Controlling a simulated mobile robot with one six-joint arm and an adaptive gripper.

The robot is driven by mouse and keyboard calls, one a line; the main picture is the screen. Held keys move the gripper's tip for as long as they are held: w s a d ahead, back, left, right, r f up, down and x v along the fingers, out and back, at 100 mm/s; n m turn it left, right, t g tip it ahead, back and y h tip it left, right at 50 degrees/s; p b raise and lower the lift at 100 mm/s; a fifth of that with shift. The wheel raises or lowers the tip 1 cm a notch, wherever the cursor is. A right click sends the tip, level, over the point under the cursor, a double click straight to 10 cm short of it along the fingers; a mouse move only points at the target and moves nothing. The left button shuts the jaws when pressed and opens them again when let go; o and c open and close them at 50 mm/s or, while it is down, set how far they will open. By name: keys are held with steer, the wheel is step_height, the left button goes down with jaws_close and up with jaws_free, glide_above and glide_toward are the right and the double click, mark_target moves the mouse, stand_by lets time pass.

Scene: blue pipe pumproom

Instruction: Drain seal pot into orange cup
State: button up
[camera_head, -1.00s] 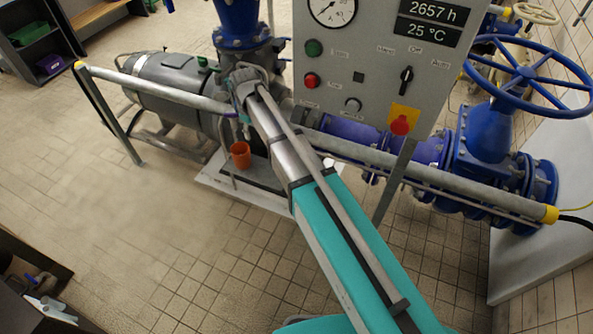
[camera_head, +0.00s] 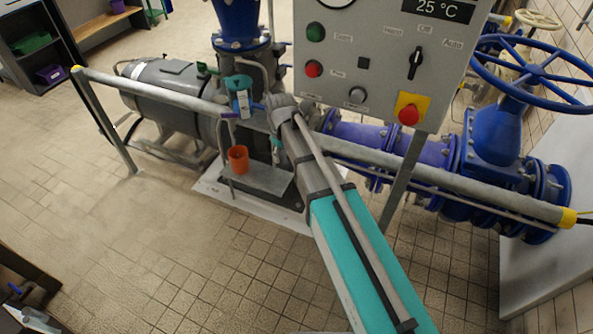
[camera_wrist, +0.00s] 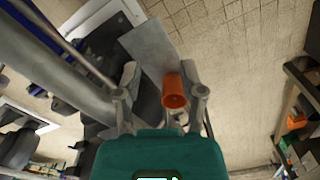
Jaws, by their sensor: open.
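An orange cup (camera_head: 238,159) stands upright on a small grey plate (camera_head: 262,181) beside the pump in the head view. In the wrist view the cup (camera_wrist: 175,91) shows between my fingers, nearer the right one. My gripper (camera_wrist: 160,72) is open and empty, its two grey fingers spread apart.
A grey rail (camera_head: 160,92) runs left of the cup and another rail (camera_head: 450,179) runs right. A control panel (camera_head: 385,60) stands behind my arm. Blue pipework and a large handwheel (camera_head: 540,75) are at right.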

steer(key=shift+m, duration=0.6)
steer(key=shift+s+d+f+b, duration=0.2)
steer(key=shift+d+f+b, duration=0.3)
steer(key=shift+d+f, duration=0.15)
steer(key=shift+s+d+f+b, duration=0.25)
steer(key=shift+d+f+b, duration=0.35)
steer(key=shift+d, duration=0.1)
steer(key=shift+s+d+f+b, duration=0.2)
steer(key=shift+d+f+b, duration=0.25)
steer(key=shift+d+f, duration=0.2)
